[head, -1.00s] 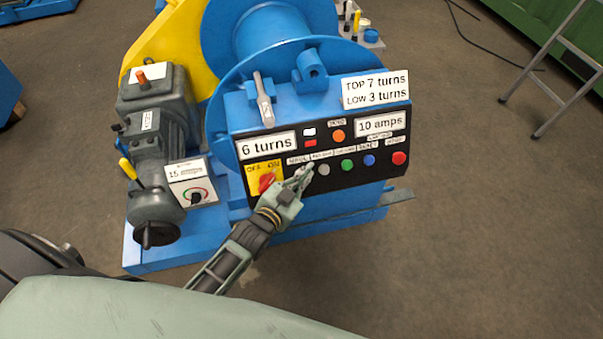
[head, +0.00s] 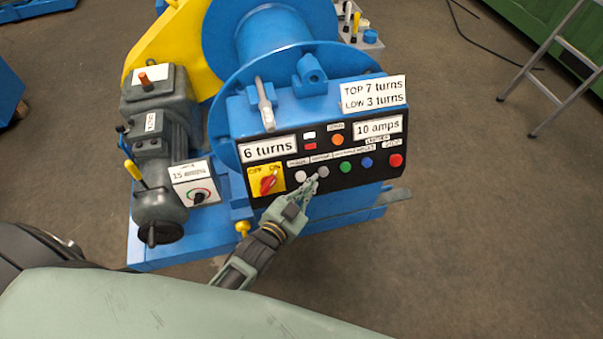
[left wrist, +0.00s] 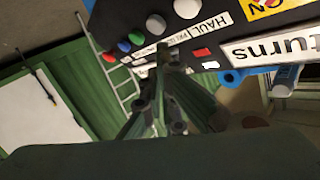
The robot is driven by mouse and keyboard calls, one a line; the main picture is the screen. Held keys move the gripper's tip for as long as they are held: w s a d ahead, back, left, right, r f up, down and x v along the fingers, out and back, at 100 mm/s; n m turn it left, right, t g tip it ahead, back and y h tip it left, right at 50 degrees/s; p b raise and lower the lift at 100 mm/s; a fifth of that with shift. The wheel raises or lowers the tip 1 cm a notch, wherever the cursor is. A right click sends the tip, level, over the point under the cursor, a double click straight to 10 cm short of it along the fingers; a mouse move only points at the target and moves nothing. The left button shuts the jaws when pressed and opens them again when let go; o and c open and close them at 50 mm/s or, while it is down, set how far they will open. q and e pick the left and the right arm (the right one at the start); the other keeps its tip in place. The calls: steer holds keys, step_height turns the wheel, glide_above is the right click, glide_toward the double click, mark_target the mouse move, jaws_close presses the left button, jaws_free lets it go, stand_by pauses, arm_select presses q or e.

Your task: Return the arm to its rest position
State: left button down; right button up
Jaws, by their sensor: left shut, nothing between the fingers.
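My left gripper (head: 313,184) is shut and empty. It is in front of the black control panel (head: 223,186), just below the grey button (head: 323,172) and right of the white button (head: 300,177). I cannot tell whether the fingertips touch the panel. In the left wrist view the closed fingers (left wrist: 168,60) point towards the panel near the label reading HAUL (left wrist: 207,25). My right gripper is not in view.
The panel belongs to a blue winch with a drum (head: 275,40). It carries a yellow-and-red switch (head: 268,181), a green button (head: 345,167), a blue button (head: 367,162) and a red button (head: 396,160). A grey motor (head: 160,105) stands left. A ladder (head: 545,65) stands right; floor between is free.

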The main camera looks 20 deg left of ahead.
arm_select(q)
steer(key=shift+s+d+r, duration=0.15)
steer(key=shift+s, duration=0.1)
stand_by(0.3)
steer(key=s+a+f+n+g+y, duration=0.1)
steer(key=s+f+g, duration=0.2)
steer(key=s+f, duration=0.45)
steer(key=s+a+f+g, duration=0.2)
steer(key=s+f, duration=0.2)
steer(key=f, duration=0.7)
steer(key=s+a+f+n+g+y, duration=0.1)
steer(key=s+f+g, duration=0.2)
steer(key=s+f, duration=0.45)
steer(key=s+a+f+g, duration=0.1)
steer(key=s+f+g, duration=0.1)
steer(key=s+f, duration=0.2)
steer(key=s+a+f+n+g+y, duration=0.1)
steer(key=s+f, duration=0.3)
steer(key=s, duration=0.7)
steer(key=s+a+f+g, duration=0.3)
steer(key=s+f, duration=0.2)
steer(key=s, duration=0.3)
steer(key=shift+a+n+g, duration=0.2)
steer(key=shift+n+g, duration=0.1)
